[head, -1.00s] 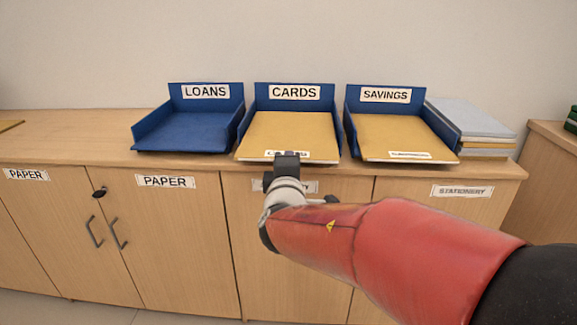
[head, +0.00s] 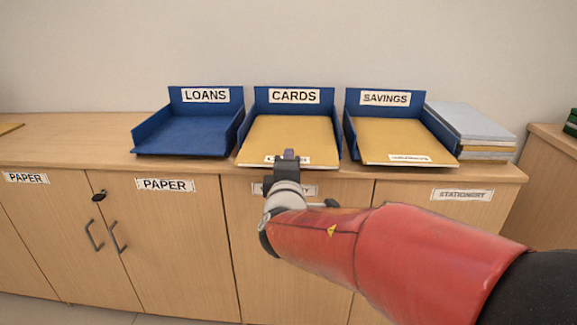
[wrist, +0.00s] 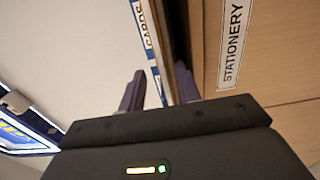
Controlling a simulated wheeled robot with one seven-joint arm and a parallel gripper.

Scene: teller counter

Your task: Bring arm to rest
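My arm reaches in from the lower right of the head view. My gripper (head: 289,155) is in front of the CARDS tray, overlapping the front edge and label of the tan folder (head: 290,135) there. In the wrist view the two purple fingers (wrist: 158,88) stand apart, with nothing clearly held between them. I cannot tell whether they touch the folder. The blue CARDS tray (head: 292,97) stands between the blue LOANS tray (head: 185,137), which is empty, and the blue SAVINGS tray (head: 385,99), which holds another tan folder (head: 400,140).
The trays stand on a wooden cabinet top (head: 75,140) against a plain wall. A stack of folders or paper (head: 475,130) lies right of the SAVINGS tray. The top left of the LOANS tray is mostly clear. Cabinet doors with handles (head: 105,235) are below.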

